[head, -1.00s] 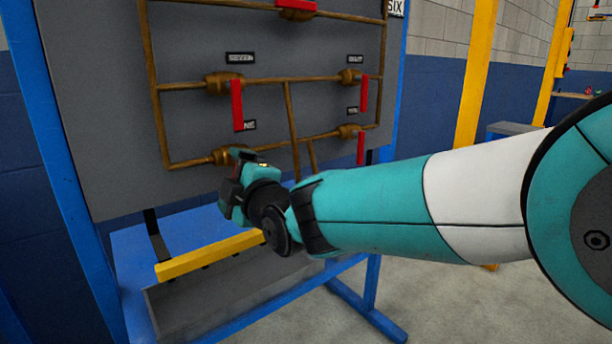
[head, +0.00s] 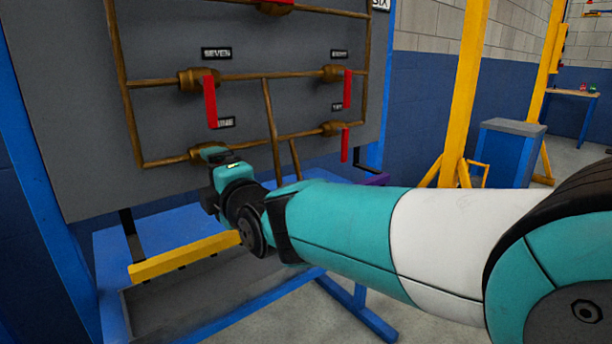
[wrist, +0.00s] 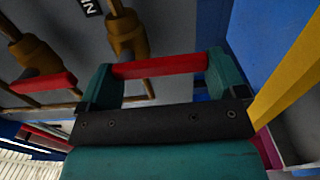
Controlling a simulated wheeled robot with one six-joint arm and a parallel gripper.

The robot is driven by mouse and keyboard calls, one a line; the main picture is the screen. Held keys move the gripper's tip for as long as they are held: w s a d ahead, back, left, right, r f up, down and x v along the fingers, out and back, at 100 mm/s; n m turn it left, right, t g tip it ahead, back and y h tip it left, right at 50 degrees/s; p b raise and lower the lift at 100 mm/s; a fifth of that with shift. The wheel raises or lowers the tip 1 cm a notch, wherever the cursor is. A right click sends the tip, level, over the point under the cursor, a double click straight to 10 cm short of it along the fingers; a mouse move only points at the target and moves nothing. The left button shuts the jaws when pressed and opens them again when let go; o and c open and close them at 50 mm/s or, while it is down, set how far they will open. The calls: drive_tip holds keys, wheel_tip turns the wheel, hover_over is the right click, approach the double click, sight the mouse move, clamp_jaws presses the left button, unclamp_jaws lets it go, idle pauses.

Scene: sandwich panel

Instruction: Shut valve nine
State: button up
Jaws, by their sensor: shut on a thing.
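Valve nine is the lower left valve on the grey panel (head: 75,130), under a label (head: 225,122) partly hidden by a red handle. Its brass body (head: 197,153) is mostly hidden by my gripper (head: 214,153) in the head view, and its handle is hidden there. In the wrist view a red handle (wrist: 160,65) lies between the two teal fingers of my gripper (wrist: 163,72), which is shut on it. The brass body (wrist: 127,35) stands just behind that handle. I cannot tell the handle's exact angle to its pipe.
Valve seven's red handle (head: 210,101) hangs down just above my gripper. Valve eight's handle (head: 347,89) and the lower right handle (head: 344,145) also hang down. A yellow bar (head: 185,257) and grey tray (head: 150,310) lie below. A yellow post (head: 465,90) stands to the right.

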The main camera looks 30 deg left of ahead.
drive_tip(key=shift+s+a, duration=0.1)
drive_tip(key=shift+s, duration=0.05)
drive_tip(key=o, duration=1)
drive_tip(key=v, duration=1.7)
drive_tip(key=shift+d+f+p, duration=0.1)
drive_tip(key=shift+d+p, duration=0.1)
drive_tip(key=shift+p, duration=0.1)
